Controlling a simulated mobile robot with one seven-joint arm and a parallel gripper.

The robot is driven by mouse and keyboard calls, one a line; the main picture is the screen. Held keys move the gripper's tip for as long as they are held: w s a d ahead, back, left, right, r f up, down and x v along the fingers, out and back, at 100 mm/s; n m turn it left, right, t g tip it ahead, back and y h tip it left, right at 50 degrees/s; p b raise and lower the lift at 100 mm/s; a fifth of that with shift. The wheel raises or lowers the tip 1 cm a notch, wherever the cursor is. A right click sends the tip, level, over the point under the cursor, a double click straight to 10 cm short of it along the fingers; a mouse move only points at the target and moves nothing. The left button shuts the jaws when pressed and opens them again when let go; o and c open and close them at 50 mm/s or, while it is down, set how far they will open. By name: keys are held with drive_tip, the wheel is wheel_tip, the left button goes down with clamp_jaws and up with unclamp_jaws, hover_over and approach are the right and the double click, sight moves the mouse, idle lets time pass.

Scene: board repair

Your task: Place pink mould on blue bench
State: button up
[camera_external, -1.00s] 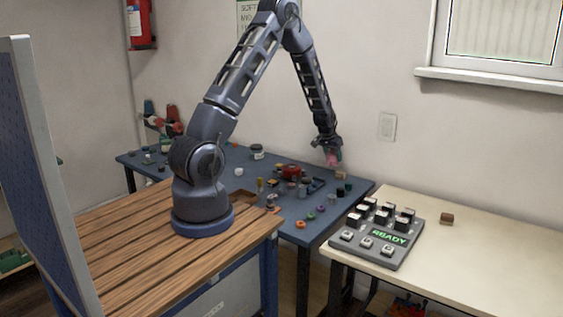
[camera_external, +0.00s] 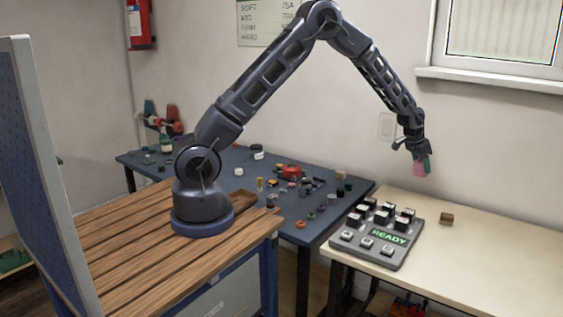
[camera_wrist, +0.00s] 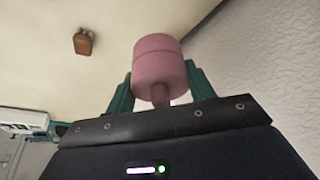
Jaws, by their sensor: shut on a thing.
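My gripper (camera_external: 424,163) is shut on the pink mould (camera_external: 419,169) and holds it in the air above the back of the cream table. In the wrist view the pink mould (camera_wrist: 158,68) is a short ridged cylinder with a narrow stem, between the two green fingers of my gripper (camera_wrist: 160,90). The blue bench (camera_external: 222,180) stands to the left of the mould, behind the wooden bench, with many small parts on it.
A grey keypad device (camera_external: 380,235) with a green READY display sits on the left end of the cream table (camera_external: 480,265). A small brown block (camera_external: 446,218) lies to its right; it also shows in the wrist view (camera_wrist: 83,41). The table's right part is clear.

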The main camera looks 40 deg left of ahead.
drive_tip(key=s+d+r+m, duration=0.15)
drive_tip(key=s+d, duration=0.25)
drive_tip(key=d, duration=0.4)
drive_tip(key=s+d+r+m, duration=0.15)
drive_tip(key=s+d, duration=0.25)
drive_tip(key=d, duration=0.4)
wheel_tip(320, 180, up, 4)
drive_tip(key=f+m+g+h, duration=0.1)
drive_tip(key=m+g, duration=0.1)
hover_over(495, 257)
drive_tip(key=a, duration=0.2)
drive_tip(key=f, duration=1.2)
drive_tip(key=s+f, duration=0.1)
drive_tip(key=f, duration=0.5)
drive_tip(key=shift+f, duration=0.4)
drive_tip(key=shift+f, duration=0.15)
drive_tip(key=o, duration=1.3)
